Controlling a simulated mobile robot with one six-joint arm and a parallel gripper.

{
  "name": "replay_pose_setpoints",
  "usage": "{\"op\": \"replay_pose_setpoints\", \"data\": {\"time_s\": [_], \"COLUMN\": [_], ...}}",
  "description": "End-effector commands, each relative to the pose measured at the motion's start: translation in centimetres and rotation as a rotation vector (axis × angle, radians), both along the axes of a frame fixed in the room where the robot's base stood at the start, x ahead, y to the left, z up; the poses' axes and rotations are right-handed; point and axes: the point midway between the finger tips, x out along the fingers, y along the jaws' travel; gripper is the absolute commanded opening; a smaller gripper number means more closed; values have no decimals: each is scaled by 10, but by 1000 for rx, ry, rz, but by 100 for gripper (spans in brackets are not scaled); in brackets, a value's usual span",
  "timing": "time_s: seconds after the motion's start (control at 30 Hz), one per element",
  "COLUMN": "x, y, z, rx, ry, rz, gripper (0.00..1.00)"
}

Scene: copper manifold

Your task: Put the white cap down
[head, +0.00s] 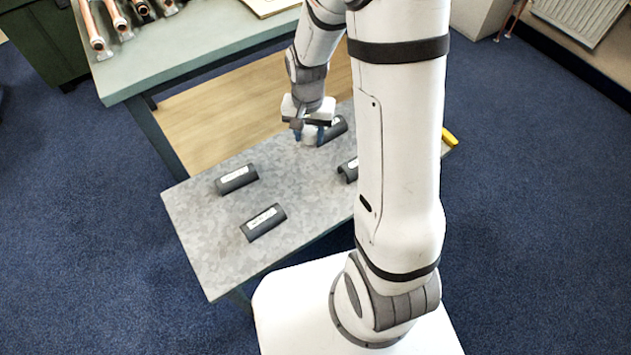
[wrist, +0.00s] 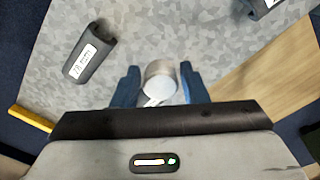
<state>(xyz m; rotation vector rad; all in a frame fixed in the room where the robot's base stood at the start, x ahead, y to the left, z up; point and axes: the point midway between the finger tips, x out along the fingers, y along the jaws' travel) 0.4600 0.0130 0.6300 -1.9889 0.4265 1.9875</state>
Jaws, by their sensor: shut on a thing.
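The white cap (wrist: 160,86) is between the two blue fingers of my gripper (wrist: 158,88) in the wrist view, and the fingers are shut on it.
Several dark grey half-round blocks with white labels lie on the tabletop: one at left (head: 237,179), one at front (head: 263,222), one behind my gripper (head: 332,130). Another (head: 348,170) is partly hidden by my arm. A green bench (head: 180,45) with copper pipes (head: 95,35) stands behind left. Bare tabletop lies between blocks.

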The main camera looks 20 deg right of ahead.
Motion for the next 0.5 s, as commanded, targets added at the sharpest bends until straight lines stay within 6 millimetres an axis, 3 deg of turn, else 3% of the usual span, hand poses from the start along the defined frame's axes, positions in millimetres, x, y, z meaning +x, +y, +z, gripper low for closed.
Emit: {"op": "replay_pose_setpoints", "data": {"time_s": [0.03, 0.33, 0.5], "x": [-2, -11, -11], "y": [0, 1, 1], "z": [-13, -24, -56], "rx": [1, 0, 0], "ry": [-4, 1, 4], "rz": [-11, -52, -52], "gripper": [18, 18, 18]}}
